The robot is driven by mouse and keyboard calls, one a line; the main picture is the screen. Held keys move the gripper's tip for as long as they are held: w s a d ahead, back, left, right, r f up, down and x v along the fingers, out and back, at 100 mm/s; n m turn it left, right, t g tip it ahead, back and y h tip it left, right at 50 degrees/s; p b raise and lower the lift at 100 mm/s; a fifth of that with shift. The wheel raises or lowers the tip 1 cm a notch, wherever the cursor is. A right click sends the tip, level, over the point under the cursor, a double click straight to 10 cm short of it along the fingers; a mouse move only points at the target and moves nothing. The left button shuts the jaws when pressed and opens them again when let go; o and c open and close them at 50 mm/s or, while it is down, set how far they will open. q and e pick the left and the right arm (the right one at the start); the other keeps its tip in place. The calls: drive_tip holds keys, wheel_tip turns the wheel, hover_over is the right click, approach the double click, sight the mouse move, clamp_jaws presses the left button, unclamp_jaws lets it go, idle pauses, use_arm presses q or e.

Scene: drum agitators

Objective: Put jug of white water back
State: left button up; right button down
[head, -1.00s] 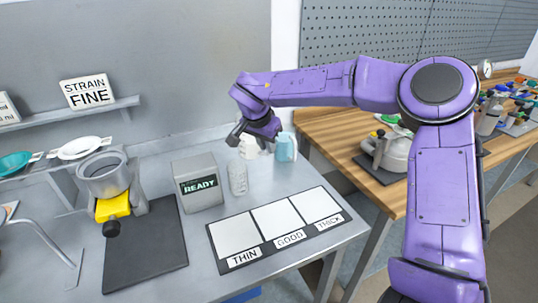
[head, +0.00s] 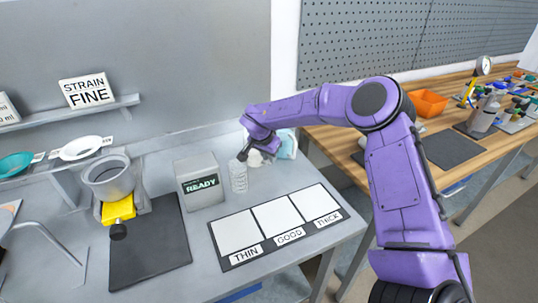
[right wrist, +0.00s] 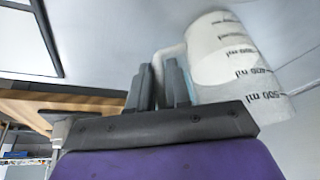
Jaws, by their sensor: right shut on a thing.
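In the right wrist view the jug (right wrist: 232,62) is whitish, tilted in the picture and printed with 500 ml marks. There my right gripper (right wrist: 160,82) is shut on its handle (right wrist: 165,58). A light-blue vessel (head: 288,146) stands just right of the jug. I cannot tell whether the jug touches the table. My left gripper is not in view.
The THIN, GOOD, THICK mat (head: 240,231) in front is empty. A metal pot (head: 109,178) stands at left. A wooden bench (head: 335,143) is at right.

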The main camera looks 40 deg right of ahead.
drive_tip(key=c, duration=1.1)
unclamp_jaws()
drive_tip(key=shift+f, duration=0.15)
drive_tip(key=b+v, duration=0.1)
drive_tip(key=v, duration=1.1)
drive_tip(key=shift+b, duration=0.3)
drive_tip(key=shift+r, duration=0.2)
